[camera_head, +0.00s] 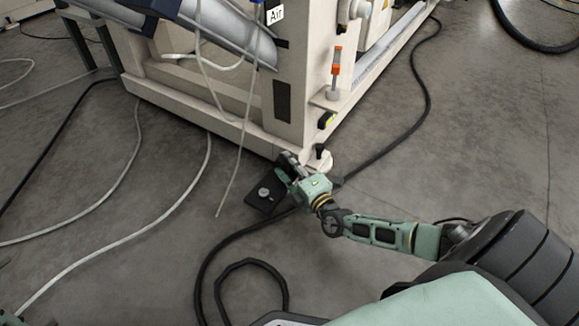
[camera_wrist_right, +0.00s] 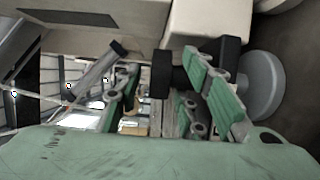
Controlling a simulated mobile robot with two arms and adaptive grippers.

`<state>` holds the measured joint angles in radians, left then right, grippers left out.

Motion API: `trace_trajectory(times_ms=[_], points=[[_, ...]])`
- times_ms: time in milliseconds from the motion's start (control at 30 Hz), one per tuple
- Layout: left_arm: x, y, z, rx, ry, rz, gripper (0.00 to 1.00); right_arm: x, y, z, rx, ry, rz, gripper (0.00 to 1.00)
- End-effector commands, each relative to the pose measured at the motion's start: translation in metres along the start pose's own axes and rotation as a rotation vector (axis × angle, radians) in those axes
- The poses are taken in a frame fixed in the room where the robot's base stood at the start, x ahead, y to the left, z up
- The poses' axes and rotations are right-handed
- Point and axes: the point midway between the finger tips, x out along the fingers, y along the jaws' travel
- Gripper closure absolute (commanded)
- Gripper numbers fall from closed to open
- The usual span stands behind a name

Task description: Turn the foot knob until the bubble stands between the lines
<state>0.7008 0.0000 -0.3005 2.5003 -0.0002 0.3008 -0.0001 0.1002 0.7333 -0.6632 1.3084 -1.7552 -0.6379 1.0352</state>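A black foot knob (camera_head: 319,151) stands on a pale round foot at the near corner of the machine's base. In the right wrist view the dark knob (camera_wrist_right: 161,74) shows between the two green fingers, with a grey disc (camera_wrist_right: 264,85) to the right. My right gripper (camera_head: 286,167) is low, just left of the knob in the head view. In the wrist view its fingers (camera_wrist_right: 165,95) are spread apart; I see no firm contact with the knob. A small black and yellow-green piece (camera_head: 326,119), perhaps the level, sits on the base; its bubble is too small to read.
The beige machine base (camera_head: 200,112) rises behind the gripper. A black plate with a metal disc (camera_head: 262,203) lies on the floor beside the gripper. A red-orange part (camera_head: 336,61) stands above the base. Black cables (camera_head: 410,125) and pale hoses (camera_head: 120,245) cross the concrete floor.

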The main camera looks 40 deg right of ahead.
Motion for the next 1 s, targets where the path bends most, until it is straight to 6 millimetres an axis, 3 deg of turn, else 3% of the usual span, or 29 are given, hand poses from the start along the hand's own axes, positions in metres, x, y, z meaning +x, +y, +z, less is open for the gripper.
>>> trace_trajectory(times_ms=[133, 533, 767, 1000], points=[[0.000, 0.000, 0.000, 0.000, 0.000, 0.000, 0.60, 0.000, 0.000, 0.000, 0.000, 0.000, 0.000, 0.66], [0.000, 0.000, 0.000, 0.000, 0.000, 0.000, 0.60, -0.001, 0.000, 0.000, 0.000, 0.000, -0.001, 1.00], [0.002, 0.000, 0.001, 0.000, -0.001, 0.000, 0.60, -0.001, 0.001, -0.001, 0.003, -0.014, 0.000, 1.00], [0.013, -0.003, 0.005, 0.000, -0.001, 0.000, 0.60, 0.000, 0.001, -0.008, 0.012, -0.193, 0.000, 1.00]])
